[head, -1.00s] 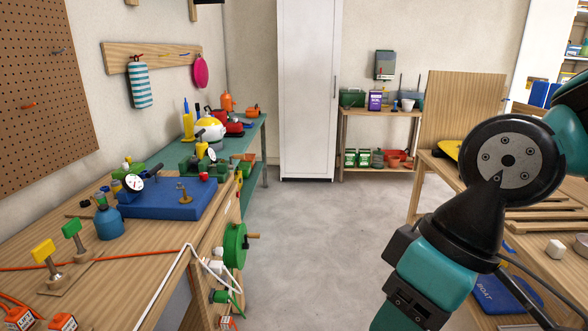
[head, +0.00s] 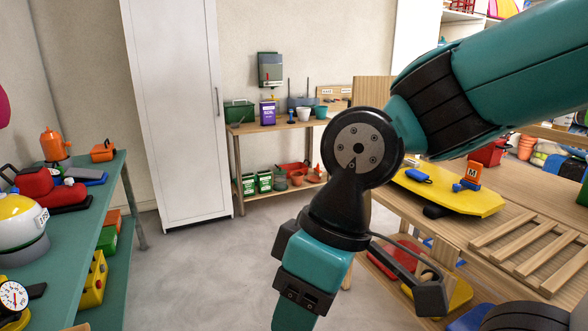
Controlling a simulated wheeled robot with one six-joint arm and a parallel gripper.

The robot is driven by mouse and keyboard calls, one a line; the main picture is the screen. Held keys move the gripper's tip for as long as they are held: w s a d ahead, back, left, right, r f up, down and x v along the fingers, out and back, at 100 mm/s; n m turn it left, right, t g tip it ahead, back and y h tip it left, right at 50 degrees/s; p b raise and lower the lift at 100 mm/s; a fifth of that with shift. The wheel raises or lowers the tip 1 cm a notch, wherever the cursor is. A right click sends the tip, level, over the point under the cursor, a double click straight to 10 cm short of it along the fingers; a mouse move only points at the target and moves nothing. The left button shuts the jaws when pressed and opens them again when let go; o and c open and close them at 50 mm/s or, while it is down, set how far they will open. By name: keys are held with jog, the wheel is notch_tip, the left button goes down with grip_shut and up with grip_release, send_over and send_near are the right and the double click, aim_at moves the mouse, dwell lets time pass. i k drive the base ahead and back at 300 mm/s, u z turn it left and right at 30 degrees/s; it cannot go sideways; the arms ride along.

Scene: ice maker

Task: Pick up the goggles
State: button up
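I cannot make out any goggles in the head view. My arm crosses the right half of the picture, and its joint hides part of the wooden bench behind it. The arm's lower end runs down toward the bottom edge. The fingers of my gripper do not show.
A green bench (head: 112,183) at left holds a yellow-white helmet (head: 22,226) and a gauge (head: 12,297). A white cabinet (head: 175,110) and a shelf with pots (head: 303,114) stand behind. At right, a yellow board (head: 450,196) lies on a wooden bench. Grey floor (head: 205,265) between is clear.

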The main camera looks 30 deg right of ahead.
aim_at(418, 175)
jog(key=z, duration=0.55)
jog(key=i, duration=1.95)
jog(key=z, duration=0.75)
jog(key=i, duration=0.65)
jog(key=z, duration=0.2)
